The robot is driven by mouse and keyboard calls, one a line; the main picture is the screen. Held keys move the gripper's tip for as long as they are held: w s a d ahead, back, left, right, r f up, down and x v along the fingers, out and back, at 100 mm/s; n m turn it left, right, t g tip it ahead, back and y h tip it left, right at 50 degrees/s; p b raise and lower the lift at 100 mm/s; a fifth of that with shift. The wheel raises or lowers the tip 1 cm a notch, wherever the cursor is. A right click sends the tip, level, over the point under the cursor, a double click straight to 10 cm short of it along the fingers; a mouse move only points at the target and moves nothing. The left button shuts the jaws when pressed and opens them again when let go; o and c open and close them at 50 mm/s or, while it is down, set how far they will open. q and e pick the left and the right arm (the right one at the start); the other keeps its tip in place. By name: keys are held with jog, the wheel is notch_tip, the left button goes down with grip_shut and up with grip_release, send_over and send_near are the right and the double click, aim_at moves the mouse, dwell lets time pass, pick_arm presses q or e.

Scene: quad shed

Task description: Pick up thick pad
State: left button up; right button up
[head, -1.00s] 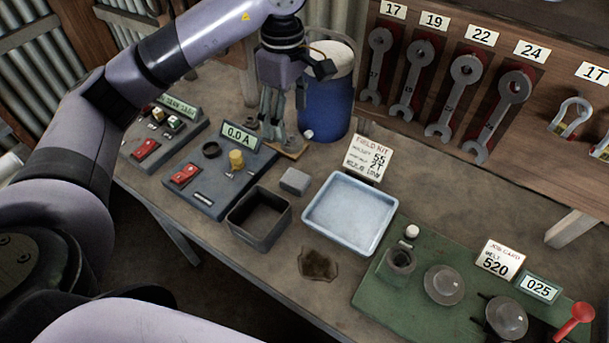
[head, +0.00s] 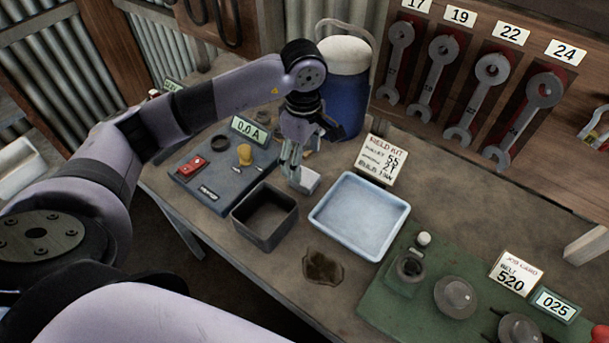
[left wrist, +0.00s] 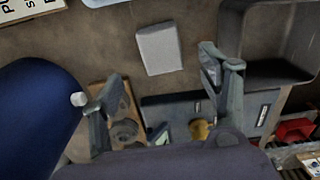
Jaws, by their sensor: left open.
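The thick pad, seen as a small light grey block (head: 307,181), lies on the bench between the dark open box and the pale blue tray. In the left wrist view the grey pad (left wrist: 159,48) lies flat, ahead of the fingertips. My left gripper (head: 293,172) is open and points down close to the pad, partly covering it in the head view. In the left wrist view its two fingers (left wrist: 164,82) are spread wide with nothing between them. My right gripper is not in view.
A dark open box (head: 264,222) stands left of the pad, and a pale blue tray (head: 343,246) lies to its right. A blue drum (head: 346,100) stands behind. A blue panel with a yellow knob (head: 245,155) is at left. A wooden plate with round parts (left wrist: 128,132) lies near one finger.

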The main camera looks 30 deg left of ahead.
aim_at(305, 176)
pick_arm(q)
jog(key=shift+f, duration=0.55)
jog(key=shift+s+d+f+p, duration=0.1)
jog(key=shift+f+p, duration=0.2)
jog(key=shift+p, duration=0.15)
notch_tip(305, 176, down, 4)
jog(key=shift+d+r+p, duration=0.1)
jog(key=shift+r+p, duration=0.05)
jog(key=shift+p, duration=0.7)
jog(key=shift+f, duration=0.45)
jog(key=c, duration=1.1)
jog(key=shift+r, duration=0.1)
jog(key=shift+c, duration=0.2)
